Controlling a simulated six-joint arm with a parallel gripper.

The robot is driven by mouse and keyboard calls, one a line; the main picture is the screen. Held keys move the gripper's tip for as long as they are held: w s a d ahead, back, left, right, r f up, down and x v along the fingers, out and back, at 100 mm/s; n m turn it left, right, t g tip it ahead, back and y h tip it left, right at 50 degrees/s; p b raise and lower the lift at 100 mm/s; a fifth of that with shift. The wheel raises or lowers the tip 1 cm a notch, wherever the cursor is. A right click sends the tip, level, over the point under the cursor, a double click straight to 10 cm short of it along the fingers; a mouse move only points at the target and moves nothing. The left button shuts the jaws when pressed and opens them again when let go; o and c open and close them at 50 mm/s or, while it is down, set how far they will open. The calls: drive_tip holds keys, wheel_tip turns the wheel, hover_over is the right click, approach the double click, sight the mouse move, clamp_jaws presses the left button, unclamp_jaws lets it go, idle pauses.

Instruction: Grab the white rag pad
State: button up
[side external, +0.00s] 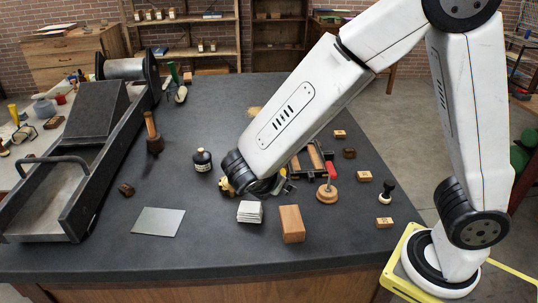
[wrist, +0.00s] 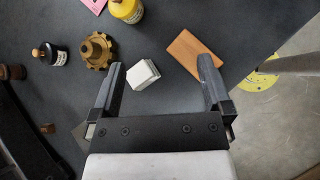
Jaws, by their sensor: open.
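The white rag pad (side external: 250,212) is a small stack of folded white layers lying on the dark worktop, left of a wooden block. In the wrist view the white rag pad (wrist: 143,75) lies between my two fingers, nearer the left one. My gripper (wrist: 162,66) is open and empty, with a finger on each side of the pad in the picture. The pad appears to lie below the fingertips, apart from them. In the side view my arm hides most of the gripper, just behind the pad.
A wooden block (side external: 292,224) stands right of the pad; its top (wrist: 190,52) shows near my right finger. A brass toothed part (wrist: 95,51) is near the left finger. A dark bottle (side external: 202,160) and a grey sheet (side external: 158,222) are to the left.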

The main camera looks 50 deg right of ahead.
drive_tip(key=w+a+r+n+t+h, duration=0.1)
drive_tip(key=w+a+n+t+h, duration=0.1)
drive_tip(key=w+a+n+t, duration=0.4)
drive_tip(key=g, duration=0.1)
approach(248, 213)
drive_tip(key=x, duration=0.4)
drive_tip(key=shift+w+d+f, duration=0.15)
drive_tip(key=shift+f, duration=0.2)
drive_tip(key=shift+d, duration=0.1)
drive_tip(key=shift+x, duration=1.25)
drive_tip(key=shift+w, duration=0.1)
drive_tip(key=shift+r+x, duration=0.2)
drive_tip(key=shift+x, duration=2.35)
drive_tip(key=shift+d, duration=0.1)
